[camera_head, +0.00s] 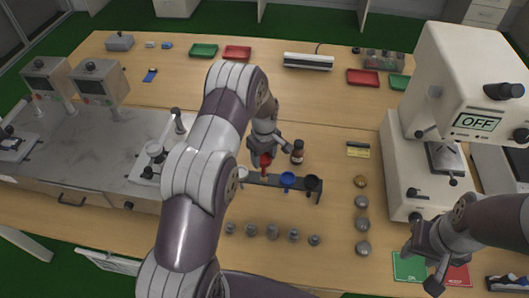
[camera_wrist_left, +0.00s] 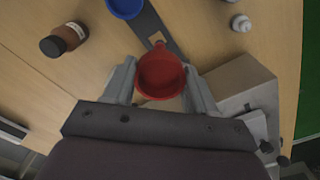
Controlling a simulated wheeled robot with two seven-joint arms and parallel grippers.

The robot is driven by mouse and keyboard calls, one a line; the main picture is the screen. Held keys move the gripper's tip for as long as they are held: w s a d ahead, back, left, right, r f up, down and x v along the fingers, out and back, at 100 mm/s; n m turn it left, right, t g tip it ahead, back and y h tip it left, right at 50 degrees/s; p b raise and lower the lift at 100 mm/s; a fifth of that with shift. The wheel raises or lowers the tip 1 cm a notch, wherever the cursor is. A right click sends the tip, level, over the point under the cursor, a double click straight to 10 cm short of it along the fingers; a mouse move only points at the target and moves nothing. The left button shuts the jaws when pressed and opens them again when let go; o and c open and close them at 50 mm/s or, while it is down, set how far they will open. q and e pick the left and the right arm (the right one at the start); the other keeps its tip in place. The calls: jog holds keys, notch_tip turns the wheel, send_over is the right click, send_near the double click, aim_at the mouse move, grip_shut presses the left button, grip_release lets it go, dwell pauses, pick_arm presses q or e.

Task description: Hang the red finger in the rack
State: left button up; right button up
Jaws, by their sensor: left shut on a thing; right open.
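The red finger, a red funnel-like cup (camera_head: 265,161), is held between the fingers of my left gripper (camera_head: 267,150). The left wrist view shows its round open top (camera_wrist_left: 160,75) between the two fingertips (camera_wrist_left: 160,85). In the left wrist view a square opening shows in the rack (camera_wrist_left: 150,24) beside the cup. My right gripper (camera_head: 421,268) is open and empty.
A brown bottle (camera_head: 297,152) stands just behind the rack. Several metal weights (camera_head: 272,232) stand in front and to the right. A large white machine with an OFF display (camera_head: 460,85) is at right. Green and red mats (camera_head: 408,266) lie near my right gripper.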

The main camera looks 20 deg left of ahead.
aim_at(264, 169)
pick_arm(q)
jog(key=shift+w+f, duration=0.35)
jog(key=shift+w, duration=0.1)
jog(key=shift+s+r, duration=0.2)
jog(key=shift+s, duration=0.1)
jog(key=shift+f, duration=0.1)
pick_arm(e)
jog(key=shift+w+f, duration=0.2)
jog(key=shift+f, duration=0.05)
pick_arm(q)
jog(key=shift+w, duration=0.2)
pick_arm(e)
jog(key=shift+w+a, duration=0.1)
jog(key=shift+w, duration=0.1)
pick_arm(q)
jog(key=shift+f, duration=0.1)
jog(key=shift+s+f+b, duration=0.15)
jog(key=shift+f+b, duration=1.25)
jog(key=shift+f, duration=0.4)
pick_arm(e)
jog(key=shift+s+f, duration=0.1)
jog(key=shift+f, duration=1.3)
pick_arm(q)
jog(key=shift+f+b, duration=1.4)
jog(key=shift+f, duration=0.4)
pick_arm(e)
jog(key=shift+f, duration=1.35)
